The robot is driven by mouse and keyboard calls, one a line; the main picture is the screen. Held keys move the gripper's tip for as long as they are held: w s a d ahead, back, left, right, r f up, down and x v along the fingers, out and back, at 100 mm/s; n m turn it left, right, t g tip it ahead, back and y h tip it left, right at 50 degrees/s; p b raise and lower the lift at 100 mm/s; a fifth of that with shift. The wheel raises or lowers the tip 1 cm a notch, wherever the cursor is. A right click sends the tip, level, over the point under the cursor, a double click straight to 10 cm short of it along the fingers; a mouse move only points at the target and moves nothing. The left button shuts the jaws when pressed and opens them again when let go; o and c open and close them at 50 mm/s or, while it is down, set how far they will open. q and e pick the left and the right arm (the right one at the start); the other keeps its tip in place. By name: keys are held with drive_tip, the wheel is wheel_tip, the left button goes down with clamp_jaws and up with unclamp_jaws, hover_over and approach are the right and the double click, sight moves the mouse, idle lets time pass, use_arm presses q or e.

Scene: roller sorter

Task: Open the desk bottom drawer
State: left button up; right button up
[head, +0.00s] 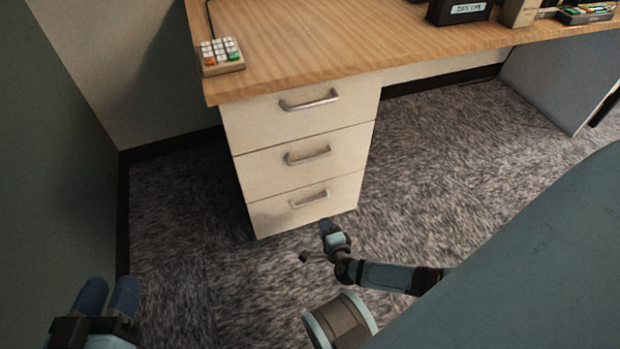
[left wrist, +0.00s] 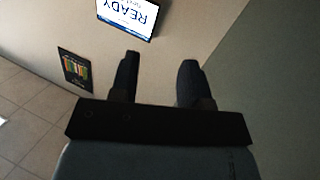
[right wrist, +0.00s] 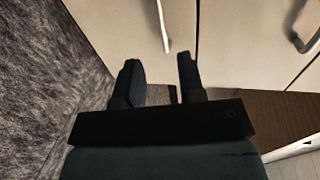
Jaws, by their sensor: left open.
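The desk's white drawer unit shows three closed drawers in the head view. The bottom drawer (head: 270,215) sits just above the carpet, with a metal bar handle (head: 310,199). In the right wrist view the bottom drawer (right wrist: 115,25) fills the upper middle, and its handle (right wrist: 163,25) lies ahead of the gap between the fingertips. My right gripper (head: 331,227) is just in front of and below that handle, apart from it; its fingers (right wrist: 160,60) are spread and empty. My left gripper (head: 108,285) is open and empty at the lower left, away from the desk; its fingers (left wrist: 158,62) face a wall.
The middle handle (head: 307,156) and top handle (head: 309,101) are above. The wooden desktop (head: 330,45) overhangs the drawers and carries a keypad (head: 221,52) and a black box (head: 460,10). Carpet (head: 190,240) is clear in front. A wall (head: 50,130) stands at left.

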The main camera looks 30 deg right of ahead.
sight(312, 202)
drive_tip(key=b+x, duration=0.5)
drive_tip(key=x, duration=0.7)
drive_tip(key=shift+w, duration=0.1)
use_arm(q)
drive_tip(key=m, duration=0.1)
drive_tip(key=w+a+m+t, duration=0.1)
drive_tip(key=w+m+h, duration=0.1)
drive_tip(key=shift+w+a+r+m+t, duration=0.25)
drive_tip(key=shift+a+r+m+t, duration=0.05)
drive_tip(key=shift+a+t, duration=0.1)
use_arm(e)
drive_tip(key=shift+a, duration=0.1)
clamp_jaws()
